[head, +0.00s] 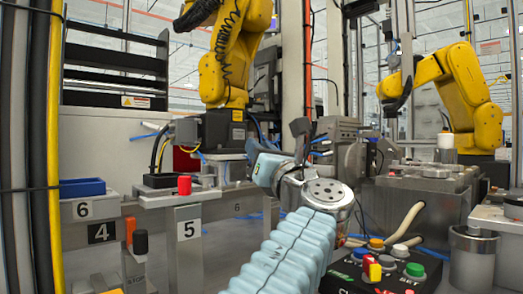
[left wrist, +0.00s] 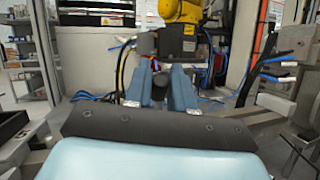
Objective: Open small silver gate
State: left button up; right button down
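A low silver-grey frame (head: 237,208) with a horizontal rail and a small 6 on it stands behind the silver post marked 5 (head: 189,230) in the head view. I cannot tell for sure whether it is the gate, and my arm hides its right part. My left gripper (head: 282,150) is in mid-air right of the frame. In the left wrist view its two blue fingers (left wrist: 161,72) stand apart with nothing held between them. They point toward a yellow robot arm and its dark mount. My right gripper is not in view.
A yellow robot arm (head: 225,65) stands behind, another (head: 455,95) at the right. A button box (head: 380,270) lies right of my arm. Cables and hoses run nearby.

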pick_arm(q)
grip_shut()
jog(key=shift+f, duration=0.1)
jog(key=m+t+b, duration=0.1)
jog(key=t+b, duration=0.1)
jog(key=s+d+m+t+b, duration=0.1)
jog(key=b, duration=0.2)
jog(key=shift+s+t, duration=0.2)
jog(key=shift+t, duration=0.2)
jog(key=shift+s+d+r+t+b, duration=0.15)
jog(key=shift+r+t+b, duration=0.2)
jog(key=shift+t+b, duration=0.1)
jog(key=shift+r+m, duration=0.1)
jog(key=shift+m, duration=0.2)
jog(key=o, duration=0.5)
grip_release()
